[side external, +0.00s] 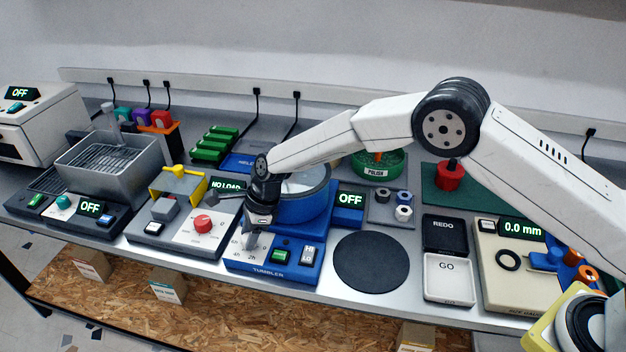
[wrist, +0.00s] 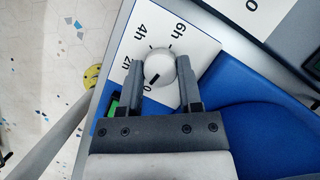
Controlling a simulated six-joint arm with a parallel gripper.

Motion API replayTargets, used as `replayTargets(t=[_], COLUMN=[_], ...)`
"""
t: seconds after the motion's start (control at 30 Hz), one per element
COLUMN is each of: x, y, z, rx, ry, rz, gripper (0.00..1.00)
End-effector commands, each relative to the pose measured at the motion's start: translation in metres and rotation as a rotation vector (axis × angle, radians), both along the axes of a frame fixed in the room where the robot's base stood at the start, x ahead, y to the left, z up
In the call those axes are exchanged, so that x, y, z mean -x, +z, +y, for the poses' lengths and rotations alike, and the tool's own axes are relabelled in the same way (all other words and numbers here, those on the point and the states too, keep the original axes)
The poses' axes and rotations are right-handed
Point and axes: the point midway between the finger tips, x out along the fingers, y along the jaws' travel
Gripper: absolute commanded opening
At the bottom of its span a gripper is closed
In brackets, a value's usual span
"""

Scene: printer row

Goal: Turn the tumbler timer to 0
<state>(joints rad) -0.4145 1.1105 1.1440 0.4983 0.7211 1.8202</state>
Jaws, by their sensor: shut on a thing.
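The tumbler (side external: 270,267) is a blue machine with a round drum in the middle of the side external view, and its display (side external: 350,199) reads OFF. Its timer knob (wrist: 160,66) is round and white, on a white dial plate (wrist: 186,32) marked 0, 2h, 4h and 6h. The knob's black pointer line points at or very near the 0 mark. My gripper (side external: 252,241) reaches down to the dial plate. In the wrist view its two fingers stand either side of the knob, shut on it. The gripper hides the knob in the side external view.
A green button (side external: 280,256) and a HI/LO switch (side external: 308,254) sit right of the dial. A panel with a red knob (side external: 203,224) stands to the left. A dark round mat (side external: 371,262) lies to the right. The bench's front edge is close.

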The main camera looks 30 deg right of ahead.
Motion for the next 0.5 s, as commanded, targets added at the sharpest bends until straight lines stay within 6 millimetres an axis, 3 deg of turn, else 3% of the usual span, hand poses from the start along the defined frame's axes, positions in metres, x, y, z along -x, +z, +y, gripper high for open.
replayTargets(t=[0.43, 0.47, 0.5], x=[-0.0001, -0.0001, -0.0001], y=[-0.0004, -0.0004, -0.0004], z=[-0.0005, -0.0005, -0.0005], rx=[0.000, 0.000, 0.000], ry=[0.069, 0.069, 0.069], rz=[0.000, 0.001, 0.001], gripper=[0.00, 0.51, 0.64])
